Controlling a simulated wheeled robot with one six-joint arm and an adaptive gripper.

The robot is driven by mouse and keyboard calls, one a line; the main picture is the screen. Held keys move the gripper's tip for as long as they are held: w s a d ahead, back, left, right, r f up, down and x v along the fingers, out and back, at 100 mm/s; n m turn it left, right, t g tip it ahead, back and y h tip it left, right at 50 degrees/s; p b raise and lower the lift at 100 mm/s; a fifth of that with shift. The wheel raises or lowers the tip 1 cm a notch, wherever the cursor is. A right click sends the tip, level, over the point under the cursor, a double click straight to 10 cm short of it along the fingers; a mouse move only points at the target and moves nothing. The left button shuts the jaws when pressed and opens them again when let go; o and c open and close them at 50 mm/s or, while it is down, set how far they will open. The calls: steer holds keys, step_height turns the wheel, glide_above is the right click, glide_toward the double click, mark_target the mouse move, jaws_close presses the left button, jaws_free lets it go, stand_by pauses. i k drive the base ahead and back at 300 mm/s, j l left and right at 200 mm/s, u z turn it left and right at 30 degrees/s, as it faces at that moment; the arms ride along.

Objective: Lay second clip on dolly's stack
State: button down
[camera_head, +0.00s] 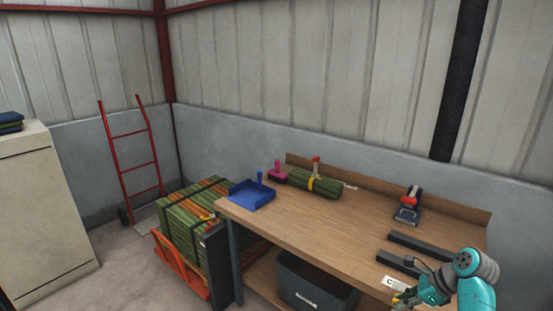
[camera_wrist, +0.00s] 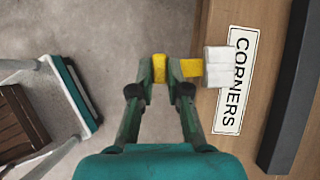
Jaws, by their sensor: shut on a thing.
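My gripper (camera_head: 400,299) is low at the right, by the front edge of the workbench. In the wrist view my gripper (camera_wrist: 173,72) is shut on a small clip (camera_wrist: 190,68), yellow with a pale block (camera_wrist: 217,65) at its right end. The pale end overlaps the CORNERS label (camera_wrist: 232,105) on the bench; I cannot tell whether it touches. The dolly (camera_head: 178,267) is orange and stands left of the bench, far from my gripper. Its strapped green and orange stack (camera_head: 185,210) has a small yellow piece (camera_head: 207,217) near its right edge.
The workbench (camera_head: 330,230) carries a blue tray (camera_head: 250,195), a pink-handled tool (camera_head: 278,175), a green roll (camera_head: 315,184), a red and dark device (camera_head: 408,204) and dark bars (camera_head: 420,247). A dark bin (camera_head: 315,285) sits underneath. A red hand truck (camera_head: 128,165) leans at the wall.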

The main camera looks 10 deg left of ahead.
mark_target(196, 212)
steer(key=i+j+u, duration=0.3)
steer(key=i+j, duration=0.15)
steer(key=i+j+u, duration=0.3)
steer(key=i, duration=0.35)
steer(key=i+j, duration=0.2)
steer(key=i, duration=0.35)
steer(key=i+j+u, duration=0.1)
steer(key=i, duration=0.45)
steer(key=i+j+u, duration=0.1)
steer(key=i+j, duration=0.15)
steer(key=i, duration=0.3)
